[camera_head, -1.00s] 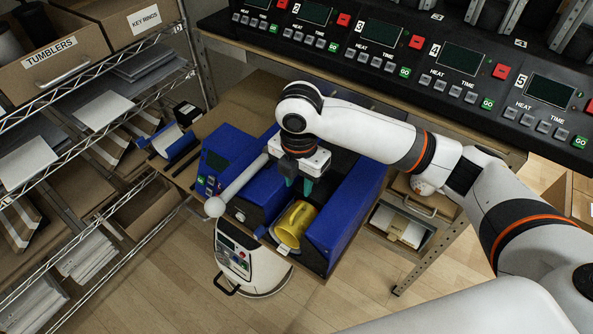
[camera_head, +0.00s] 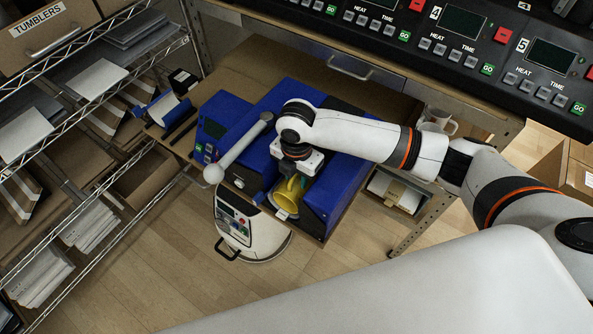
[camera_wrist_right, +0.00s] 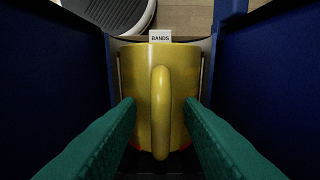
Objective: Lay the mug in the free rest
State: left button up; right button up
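The yellow mug (camera_head: 288,194) lies on its side between blue walls near the front edge of the table. In the right wrist view the mug (camera_wrist_right: 138,80) has its handle (camera_wrist_right: 160,95) facing the camera. My right gripper (camera_head: 291,178) is over the mug, partly hiding it. Its green fingers (camera_wrist_right: 160,108) are open, one on each side of the handle, with gaps to it. A blue holder (camera_head: 163,108) with a white piece stands at the table's left end; I cannot tell whether it is a rest. My left gripper is not in view.
A blue press (camera_head: 222,122) with a long white-knobbed lever (camera_head: 238,148) stands left of the mug. A white mug (camera_head: 437,121) is at the table's right end. A wire shelf (camera_head: 85,130) is at left and a control panel (camera_head: 470,50) at the back.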

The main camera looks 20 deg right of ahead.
grip_shut()
jog(key=shift+r+p, duration=0.2)
jog(key=shift+p, duration=0.45)
jog(key=shift+a, duration=0.1)
jog(key=shift+s+a, duration=0.1)
jog(key=shift+s, duration=0.05)
jog(key=s+a+p, duration=0.6)
jog(key=s+a, duration=0.2)
jog(key=a, duration=0.2)
jog(key=shift+a, duration=0.15)
dwell(2.0)
jog(key=shift+r, duration=0.1)
jog(key=shift+r+p, duration=0.1)
jog(key=shift+p, duration=0.2)
